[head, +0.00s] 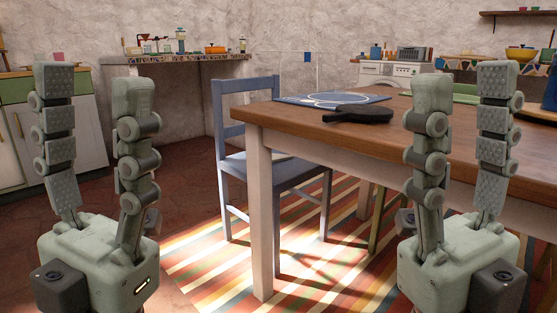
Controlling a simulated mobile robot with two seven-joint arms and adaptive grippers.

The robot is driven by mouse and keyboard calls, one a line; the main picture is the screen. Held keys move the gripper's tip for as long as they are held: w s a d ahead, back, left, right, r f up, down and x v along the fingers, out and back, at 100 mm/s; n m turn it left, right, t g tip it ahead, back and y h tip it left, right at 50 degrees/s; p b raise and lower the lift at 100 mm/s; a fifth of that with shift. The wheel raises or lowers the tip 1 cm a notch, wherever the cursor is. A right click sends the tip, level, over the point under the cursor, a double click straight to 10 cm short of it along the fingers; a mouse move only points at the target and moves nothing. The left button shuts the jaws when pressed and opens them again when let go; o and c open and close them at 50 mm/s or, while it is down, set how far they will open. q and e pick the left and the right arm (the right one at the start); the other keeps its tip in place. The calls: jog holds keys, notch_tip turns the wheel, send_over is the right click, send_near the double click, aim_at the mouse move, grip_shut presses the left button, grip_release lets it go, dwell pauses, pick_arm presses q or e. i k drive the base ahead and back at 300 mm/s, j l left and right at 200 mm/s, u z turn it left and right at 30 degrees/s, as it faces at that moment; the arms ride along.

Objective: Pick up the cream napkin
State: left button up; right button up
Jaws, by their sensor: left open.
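No cloth that I can clearly tell as the cream napkin shows in the head view. A small pale flat patch (282,155) lies on the seat of the blue chair, partly behind the table edge; I cannot tell whether it is the napkin. My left gripper (93,85) points up at the left, its fingers apart and nothing between them. My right gripper (464,82) points up at the right in front of the table, its fingers apart and empty. It hides part of the tabletop.
A wooden table (300,121) holds a blue mat (297,100) and a dark paddle-shaped thing (358,114). The blue chair (232,166) stands at its left end on a striped rug (205,262). A mosaic counter (222,58) is at the back. Open floor lies left of the chair.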

aim_at(275, 158)
jog(key=u, duration=0.95)
jog(key=i+j+u, duration=0.1)
jog(key=i+u, duration=0.2)
jog(key=i, duration=0.3)
jog(key=i+u, duration=0.35)
jog(key=i, duration=0.25)
jog(key=i+z, duration=0.15)
jog(key=i, duration=0.65)
jog(key=i+j+z, duration=0.15)
jog(key=i, duration=0.7)
jog(key=i+z, duration=0.4)
jog(key=i, duration=0.35)
jog(key=i+j+z, duration=0.15)
jog(key=i+z, duration=0.3)
jog(key=i, duration=0.3)
jog(key=i+l+z, duration=0.1)
jog(key=i+z, duration=0.7)
jog(key=i+j+z, duration=0.15)
jog(key=i+z, duration=0.6)
jog(key=i, duration=0.45)
jog(key=i+j+z, duration=0.2)
jog(key=i+z, duration=0.15)
jog(key=i, duration=0.45)
jog(key=i+l+z, duration=0.1)
jog(key=i, duration=0.5)
jog(key=i+l+z, duration=0.15)
jog(key=i, duration=0.45)
jog(key=u, duration=1.8)
